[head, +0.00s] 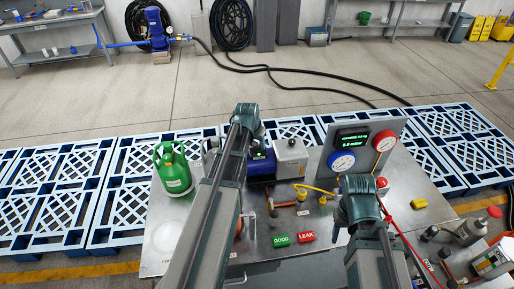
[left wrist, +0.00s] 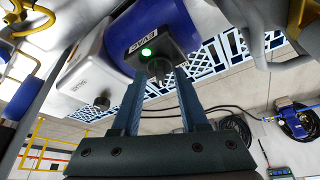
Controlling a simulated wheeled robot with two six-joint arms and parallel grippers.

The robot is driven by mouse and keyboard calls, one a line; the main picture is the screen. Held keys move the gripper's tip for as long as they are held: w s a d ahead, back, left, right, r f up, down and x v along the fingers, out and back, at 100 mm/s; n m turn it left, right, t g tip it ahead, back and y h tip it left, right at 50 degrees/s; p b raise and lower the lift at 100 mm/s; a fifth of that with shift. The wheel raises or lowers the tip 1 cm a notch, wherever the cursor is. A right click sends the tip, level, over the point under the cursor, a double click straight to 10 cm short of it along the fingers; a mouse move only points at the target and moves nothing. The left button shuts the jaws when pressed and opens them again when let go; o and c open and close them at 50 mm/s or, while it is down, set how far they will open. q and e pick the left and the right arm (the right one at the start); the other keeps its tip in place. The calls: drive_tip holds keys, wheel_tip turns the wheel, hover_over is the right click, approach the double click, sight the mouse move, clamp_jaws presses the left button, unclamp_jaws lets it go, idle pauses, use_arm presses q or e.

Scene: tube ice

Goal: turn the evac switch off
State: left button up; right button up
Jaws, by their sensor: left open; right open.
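The evac switch box is a dark block with an EVAC label (left wrist: 143,41) and a lit green lamp (left wrist: 146,52), on the end of a blue cylinder-shaped pump (left wrist: 165,22). A small dark switch (left wrist: 158,68) sticks out below the lamp in the left wrist view. My left gripper (left wrist: 160,78) is open, its fingertips on either side of the switch; I cannot tell if they touch it. In the head view the blue pump (head: 261,164) stands on the metal table, partly behind my left arm, and this gripper is hidden. My right gripper is hidden behind its own arm.
A white unit (head: 291,158) stands right of the pump. A gauge panel (head: 354,140) with blue and red dials is further right. A green cylinder (head: 173,170) stands at left. GOOD (head: 281,241) and LEAK (head: 307,237) tags lie at the front.

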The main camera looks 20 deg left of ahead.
use_arm(q)
clamp_jaws()
idle(0.5)
drive_tip(key=n, duration=0.2)
drive_tip(key=n+y, duration=0.1)
drive_tip(key=n, duration=0.1)
drive_tip(key=n+g+y, duration=0.1)
drive_tip(key=n, duration=0.1)
drive_tip(key=shift+w+d, duration=0.15)
drive_tip(key=shift+d, duration=0.1)
drive_tip(key=n, duration=0.3)
drive_tip(key=n+g+y, duration=0.1)
drive_tip(key=n, duration=0.1)
drive_tip(key=shift+d+n+g+y, duration=0.1)
drive_tip(key=shift+n+g+y, duration=0.2)
drive_tip(key=shift+n, duration=0.1)
unclamp_jaws()
